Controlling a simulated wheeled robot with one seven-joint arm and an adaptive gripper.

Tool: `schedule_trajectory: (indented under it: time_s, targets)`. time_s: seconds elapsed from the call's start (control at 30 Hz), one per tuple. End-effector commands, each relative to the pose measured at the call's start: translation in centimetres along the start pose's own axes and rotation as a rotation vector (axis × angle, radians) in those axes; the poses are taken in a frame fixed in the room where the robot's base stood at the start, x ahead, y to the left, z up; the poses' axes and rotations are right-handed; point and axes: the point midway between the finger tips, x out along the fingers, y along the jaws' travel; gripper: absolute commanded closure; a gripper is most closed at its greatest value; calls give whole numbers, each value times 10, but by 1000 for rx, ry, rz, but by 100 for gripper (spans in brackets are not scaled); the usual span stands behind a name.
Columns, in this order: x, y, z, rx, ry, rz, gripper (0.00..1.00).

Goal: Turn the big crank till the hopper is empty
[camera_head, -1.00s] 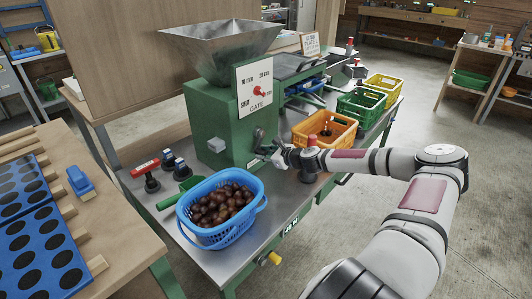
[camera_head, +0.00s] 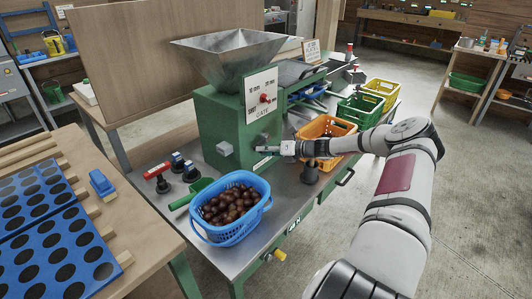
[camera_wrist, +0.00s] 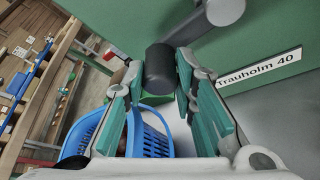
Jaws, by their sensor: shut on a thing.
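The grey metal hopper (camera_head: 228,60) stands on the green machine (camera_head: 222,125); its visible inner walls are bare, and its bottom is hidden. My gripper (camera_head: 277,149) is at the lower part of the machine's front. In the wrist view, my gripper (camera_wrist: 159,68) is shut on the dark round handle of the crank, with one finger on each side. The grey crank arm (camera_wrist: 197,30) runs from the handle up to the green wall. In the head view, my gripper largely hides the crank. A blue basket (camera_head: 231,232) holding brown chestnuts stands in front of the machine.
The gate panel (camera_head: 262,90) has a red knob. An orange crate (camera_head: 340,127), a green crate (camera_head: 361,109) and a yellow crate (camera_head: 381,88) stand to the right, behind my arm.

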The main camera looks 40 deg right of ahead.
Motion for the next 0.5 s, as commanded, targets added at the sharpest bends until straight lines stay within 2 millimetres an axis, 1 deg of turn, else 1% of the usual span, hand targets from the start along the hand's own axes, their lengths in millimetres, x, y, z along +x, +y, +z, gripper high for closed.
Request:
schedule_trajectory:
  time_s: [0.2, 0.5]
  targets:
    - [-3, 7, 7, 151, 0, 71, 100]
    - [-6, 12, 14, 281, -4, 130, 100]
